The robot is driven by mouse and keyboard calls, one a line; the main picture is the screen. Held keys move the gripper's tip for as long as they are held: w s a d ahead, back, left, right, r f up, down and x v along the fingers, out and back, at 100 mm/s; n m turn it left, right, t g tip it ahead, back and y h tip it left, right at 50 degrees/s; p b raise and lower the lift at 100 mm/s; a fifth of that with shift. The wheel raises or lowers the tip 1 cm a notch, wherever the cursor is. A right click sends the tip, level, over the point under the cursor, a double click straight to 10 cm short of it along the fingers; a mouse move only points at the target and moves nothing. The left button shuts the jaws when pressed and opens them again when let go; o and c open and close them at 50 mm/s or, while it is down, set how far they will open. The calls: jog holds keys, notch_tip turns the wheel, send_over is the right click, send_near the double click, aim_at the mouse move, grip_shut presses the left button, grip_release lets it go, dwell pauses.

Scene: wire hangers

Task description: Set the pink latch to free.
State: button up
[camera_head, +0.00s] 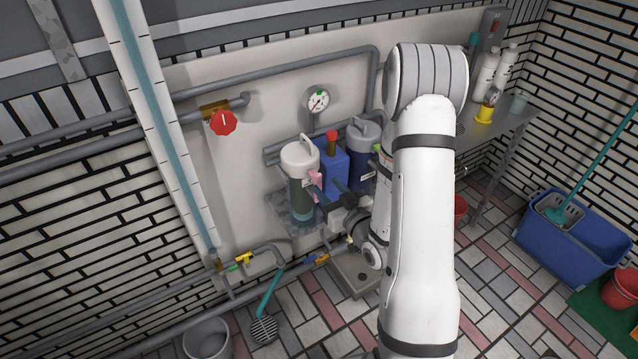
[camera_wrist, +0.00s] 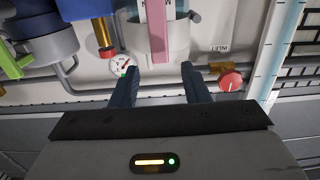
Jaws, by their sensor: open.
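The pink latch (camera_head: 315,179) is on the front of the white-capped, clear filter housing (camera_head: 300,197) on the wall. In the wrist view, which is upside down, the latch (camera_wrist: 158,32) is a pink bar running over the housing at the top centre. My gripper (camera_wrist: 160,68) is open. Its two dark blue fingers are apart, with nothing between them, and the latch's end shows just beyond the gap between the tips. In the head view my gripper (camera_head: 319,195) is close in front of the housing, and my arm hides part of the area. I cannot tell whether it touches the latch.
A blue box (camera_head: 332,168) with a red cap and a dark blue canister (camera_head: 361,152) stand right of the housing. A gauge (camera_head: 317,100) and a red valve knob (camera_head: 223,122) are above. Pipes run along the wall. A blue mop bucket (camera_head: 568,243) stands at right.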

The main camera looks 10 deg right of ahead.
aim_at(319, 177)
jog(key=shift+w+a+f+b, duration=0.15)
jog(key=shift+w+f+b, duration=0.15)
jog(key=shift+b, duration=0.2)
jog(key=x, duration=0.1)
jog(key=p+x, duration=0.1)
jog(key=x, duration=0.2)
jog(key=shift+r, duration=0.35)
jog(key=shift+w+a, duration=0.15)
jog(key=shift+w, duration=0.45)
jog(key=shift+c, duration=0.3)
